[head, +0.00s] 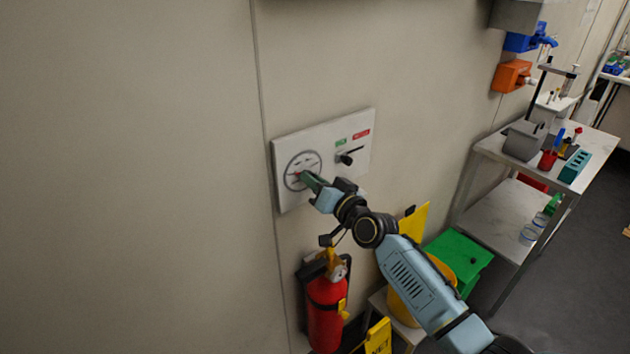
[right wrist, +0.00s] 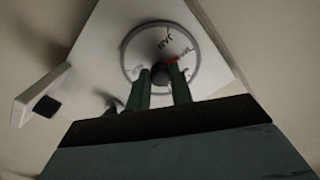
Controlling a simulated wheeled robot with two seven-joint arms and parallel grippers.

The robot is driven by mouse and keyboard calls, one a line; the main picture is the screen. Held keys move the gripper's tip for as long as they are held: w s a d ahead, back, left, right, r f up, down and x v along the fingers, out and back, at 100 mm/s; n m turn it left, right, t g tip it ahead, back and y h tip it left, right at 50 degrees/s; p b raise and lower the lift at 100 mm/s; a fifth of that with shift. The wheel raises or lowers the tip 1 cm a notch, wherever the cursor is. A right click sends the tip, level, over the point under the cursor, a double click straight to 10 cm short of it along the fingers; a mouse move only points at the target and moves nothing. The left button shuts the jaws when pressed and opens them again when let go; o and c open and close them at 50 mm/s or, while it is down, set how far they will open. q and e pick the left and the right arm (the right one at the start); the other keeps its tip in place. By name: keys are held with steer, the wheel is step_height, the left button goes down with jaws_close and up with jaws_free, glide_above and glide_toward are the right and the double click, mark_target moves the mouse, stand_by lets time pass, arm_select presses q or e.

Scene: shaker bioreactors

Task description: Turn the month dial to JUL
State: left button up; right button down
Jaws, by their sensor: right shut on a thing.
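The month dial (head: 297,163) is a round, dark-rimmed face on a white wall panel (head: 357,126). In the right wrist view the dial (right wrist: 133,52) shows a dark central knob (right wrist: 160,70) and a red pointer mark (right wrist: 174,60). Lettering that looks like JAN (right wrist: 165,43) appears upside down near the pointer; other months are unreadable. My right gripper (head: 306,177) reaches the dial from the lower right. In the right wrist view its green fingers (right wrist: 161,76) stand on either side of the knob, shut on it. My left gripper is out of view.
A black lever (head: 350,156) with green and red labels sits right of the dial on the panel. A fire extinguisher (head: 325,308) hangs below. A yellow bucket, a green box (head: 459,256) and a laboratory bench (head: 500,151) stand to the right. The wall left of the panel is bare.

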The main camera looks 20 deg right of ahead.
steer(key=m+p, duration=0.3)
steer(key=m, duration=1.6)
steer(key=shift+m, duration=0.4)
steer(key=c, duration=1.2)
jaws_free()
steer(key=shift+c, duration=0.2)
steer(key=shift+s, duration=0.1)
